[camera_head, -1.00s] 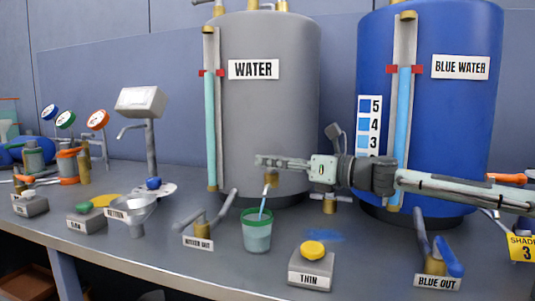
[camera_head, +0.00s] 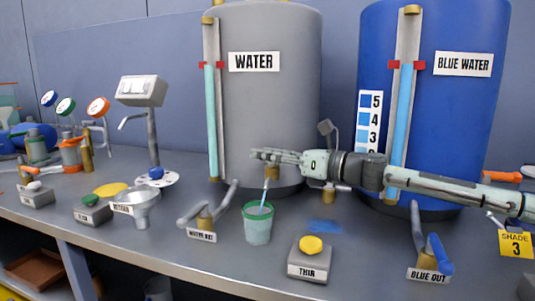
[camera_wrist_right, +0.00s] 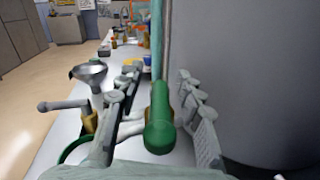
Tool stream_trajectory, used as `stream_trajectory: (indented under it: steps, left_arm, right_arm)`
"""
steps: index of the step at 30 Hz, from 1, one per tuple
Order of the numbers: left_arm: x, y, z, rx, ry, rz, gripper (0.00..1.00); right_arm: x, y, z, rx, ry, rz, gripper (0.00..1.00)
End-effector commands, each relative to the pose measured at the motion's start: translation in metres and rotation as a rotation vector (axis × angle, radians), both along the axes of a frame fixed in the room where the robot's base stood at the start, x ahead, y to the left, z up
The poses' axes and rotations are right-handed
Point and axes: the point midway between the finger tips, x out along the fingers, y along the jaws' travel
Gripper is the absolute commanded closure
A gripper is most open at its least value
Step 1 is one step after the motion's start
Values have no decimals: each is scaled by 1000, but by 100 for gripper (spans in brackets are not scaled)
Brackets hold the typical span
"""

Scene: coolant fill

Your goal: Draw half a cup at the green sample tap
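The green-rimmed cup (camera_head: 258,228) stands upright on the bench below a brass tap (camera_head: 272,173) at the front of the grey water tank. A thin light-blue streak runs from beneath the tap into the cup. The cup looks teal inside; its exact level is hard to read. My right gripper (camera_head: 265,154) is level in front of the tank, just above the tap. In the right wrist view a green tap handle (camera_wrist_right: 159,122) lies between the open fingers, with gaps on both sides. The cup's green rim (camera_wrist_right: 76,147) shows partly at lower left there. My left gripper is not in view.
A lever valve (camera_head: 204,217) and funnel (camera_head: 140,203) stand left of the cup. The THIN button box (camera_head: 311,266) is in front at right, the BLUE OUT valve (camera_head: 428,272) farther right. The blue tank (camera_head: 455,130) stands behind my right arm.

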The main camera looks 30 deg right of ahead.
Motion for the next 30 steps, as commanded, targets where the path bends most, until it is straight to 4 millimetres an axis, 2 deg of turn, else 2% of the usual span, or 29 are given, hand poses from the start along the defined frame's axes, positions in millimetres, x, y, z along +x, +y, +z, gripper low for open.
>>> stream_trajectory:
  steps: [4,12,21,24,30]
  left_arm:
    - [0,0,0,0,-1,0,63]
    - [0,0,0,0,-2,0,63]
    - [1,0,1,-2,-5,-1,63]
    - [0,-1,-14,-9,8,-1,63]
    - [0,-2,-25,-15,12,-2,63]
  right_arm:
    - [0,0,0,0,0,0,66]
    - [0,0,0,0,0,1,99]
    - [1,0,3,4,-5,51,100]
    - [1,1,4,5,-5,118,100]
    - [-1,2,3,5,-5,221,100]
